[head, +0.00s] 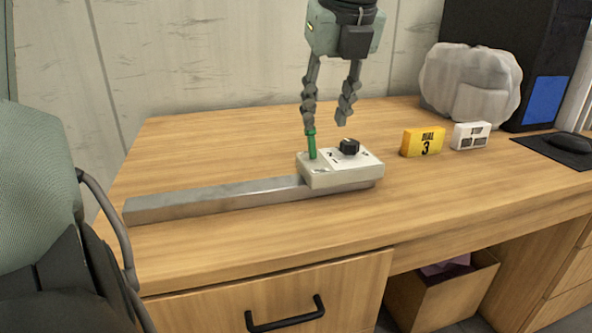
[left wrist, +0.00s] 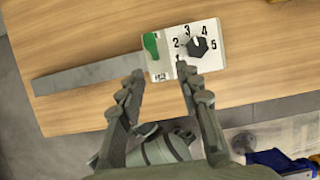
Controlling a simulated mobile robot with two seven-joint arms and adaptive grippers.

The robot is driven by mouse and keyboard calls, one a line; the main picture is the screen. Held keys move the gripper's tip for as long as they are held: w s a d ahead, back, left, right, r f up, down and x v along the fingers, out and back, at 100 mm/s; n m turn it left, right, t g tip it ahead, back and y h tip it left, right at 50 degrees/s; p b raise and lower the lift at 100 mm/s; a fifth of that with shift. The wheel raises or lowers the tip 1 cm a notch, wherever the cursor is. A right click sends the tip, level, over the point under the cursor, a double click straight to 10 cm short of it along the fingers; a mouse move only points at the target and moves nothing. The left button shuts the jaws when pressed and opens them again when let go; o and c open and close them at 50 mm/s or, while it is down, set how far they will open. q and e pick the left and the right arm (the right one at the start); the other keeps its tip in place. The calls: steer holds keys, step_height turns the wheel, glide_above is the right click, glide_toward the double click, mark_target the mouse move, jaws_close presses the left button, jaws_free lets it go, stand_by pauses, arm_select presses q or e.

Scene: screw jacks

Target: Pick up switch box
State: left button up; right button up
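The switch box (head: 345,178) is a pale box with a green lever (head: 311,146) and a black dial knob (head: 349,146) on top. It sits at the right end of a grey metal bar (head: 220,199) on the desk. My left gripper (head: 327,122) points down above the box, its fingers apart and empty; one fingertip appears at or just above the lever, and contact is unclear. In the left wrist view, the box (left wrist: 212,63) lies beyond the open fingers, with numbers up to 5 around its knob. My right gripper is not in view.
The wooden desk (head: 220,145) is clear behind the bar.

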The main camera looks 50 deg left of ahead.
mark_target(314, 146)
arm_select(q)
steer(key=x, duration=0.5)
steer(key=a+x, duration=0.1)
steer(key=x, duration=0.1)
steer(key=shift+s, duration=0.15)
jaws_close()
steer(key=shift+r, duration=0.1)
stand_by(0.3)
